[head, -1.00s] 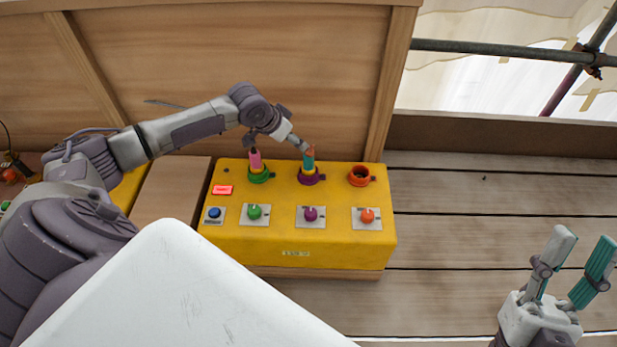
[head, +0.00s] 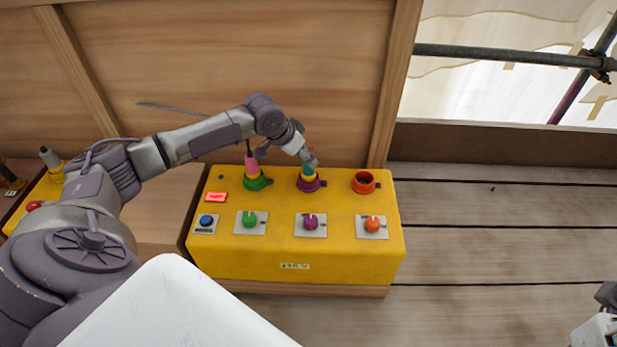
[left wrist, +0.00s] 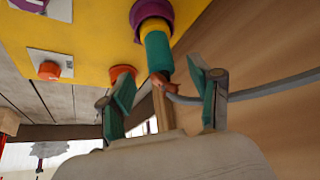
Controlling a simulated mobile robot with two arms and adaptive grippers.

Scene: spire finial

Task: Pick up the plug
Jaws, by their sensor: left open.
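A teal plug (head: 308,171) with a yellow collar stands in the purple socket (head: 309,185) on the yellow box. In the left wrist view the teal plug (left wrist: 157,50) shows its yellow collar, the purple ring (left wrist: 152,14) and an orange-brown end with a grey cable. My left gripper (left wrist: 160,78) is open, with one teal-padded finger on each side of the plug's cable end. In the head view my left gripper (head: 306,158) hides the plug's top. Only part of my right gripper (head: 596,329) shows at the bottom right corner; its fingers are out of frame.
A pink plug (head: 251,164) stands in the green socket (head: 258,183) to the left. The orange socket (head: 364,183) to the right is empty. Knobs and a blue button (head: 207,221) line the box front. A wooden wall (head: 230,60) rises close behind.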

